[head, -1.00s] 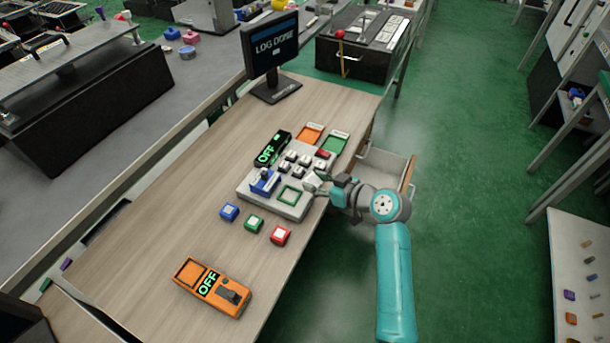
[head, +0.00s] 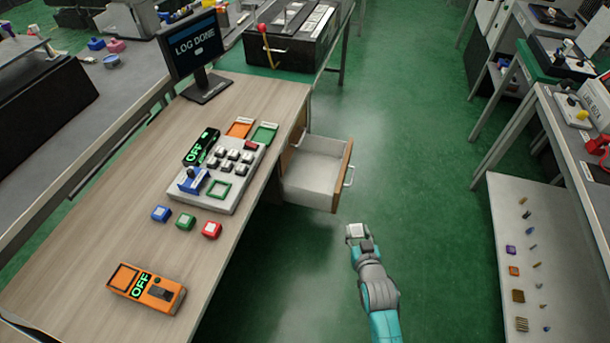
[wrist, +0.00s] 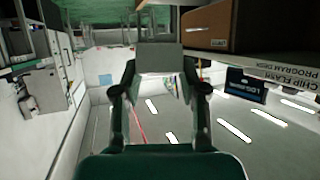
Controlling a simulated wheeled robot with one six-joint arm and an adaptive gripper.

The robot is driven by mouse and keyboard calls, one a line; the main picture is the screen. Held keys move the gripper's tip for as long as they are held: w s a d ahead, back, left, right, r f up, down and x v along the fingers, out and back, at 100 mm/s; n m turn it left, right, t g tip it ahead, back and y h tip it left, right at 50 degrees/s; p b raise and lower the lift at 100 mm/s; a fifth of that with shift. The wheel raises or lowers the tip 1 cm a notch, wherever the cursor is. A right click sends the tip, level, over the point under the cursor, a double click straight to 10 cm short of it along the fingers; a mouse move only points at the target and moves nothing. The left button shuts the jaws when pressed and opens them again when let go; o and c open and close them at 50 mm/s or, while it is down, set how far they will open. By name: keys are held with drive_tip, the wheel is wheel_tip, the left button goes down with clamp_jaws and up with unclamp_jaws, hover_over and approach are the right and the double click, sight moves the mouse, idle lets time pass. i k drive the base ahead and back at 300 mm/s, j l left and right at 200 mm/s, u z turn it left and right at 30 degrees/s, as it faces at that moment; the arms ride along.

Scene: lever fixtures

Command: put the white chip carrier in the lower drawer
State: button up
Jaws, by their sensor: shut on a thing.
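The white chip carrier (head: 356,230) is held between the fingertips of my gripper (head: 357,238), over the green floor at the right of the desk. In the wrist view the carrier (wrist: 158,58) is a pale block between the two dark fingers. An open drawer (head: 316,178) with pale inside and wooden front sticks out from the desk's right side. My gripper is in front of it in the picture, a little right of and below the drawer front, apart from it. Its inside looks empty. The head view does not show clearly whether it is the lower drawer.
The desk (head: 95,225) carries a grey panel (head: 240,185) with keys, three coloured buttons, an orange device (head: 146,288) and a monitor (head: 190,47). The floor between is clear.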

sight(301, 170)
drive_tip(key=i+l+u, duration=0.15)
drive_tip(key=i, duration=0.35)
drive_tip(key=i+l+u, duration=0.1)
drive_tip(key=i+l, duration=0.2)
drive_tip(key=i, duration=0.25)
